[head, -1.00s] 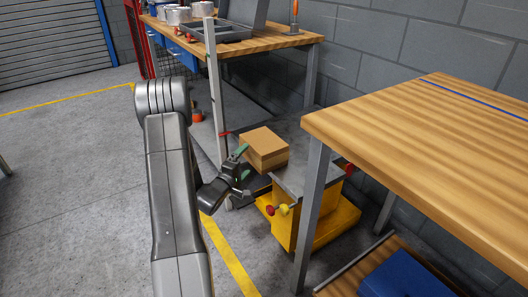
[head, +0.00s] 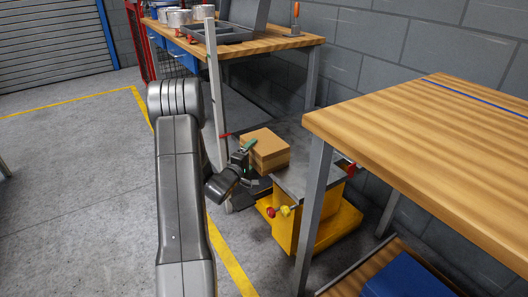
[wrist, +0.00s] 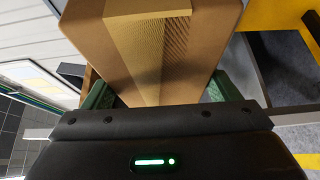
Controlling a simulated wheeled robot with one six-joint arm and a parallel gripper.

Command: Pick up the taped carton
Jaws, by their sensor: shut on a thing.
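The taped carton (head: 264,144) is a brown box with a lighter tape strip, on or just over the dark grey top of the yellow stand (head: 292,180). My gripper (head: 247,150) is at the carton's near left side in the head view. In the wrist view the carton (wrist: 150,50) fills the upper middle, with its tape strip running down towards my gripper (wrist: 165,92). The green fingers lie on either side of the carton and are shut on it. The carton's underside is hidden, so I cannot tell whether it touches the surface.
A wooden workbench (head: 440,140) stands close on the right, with a blue bin (head: 408,270) on its lower shelf. Another bench (head: 285,43) with a tray and cans is behind. A grey upright post (head: 214,90) stands just left of the carton. Floor at left is clear.

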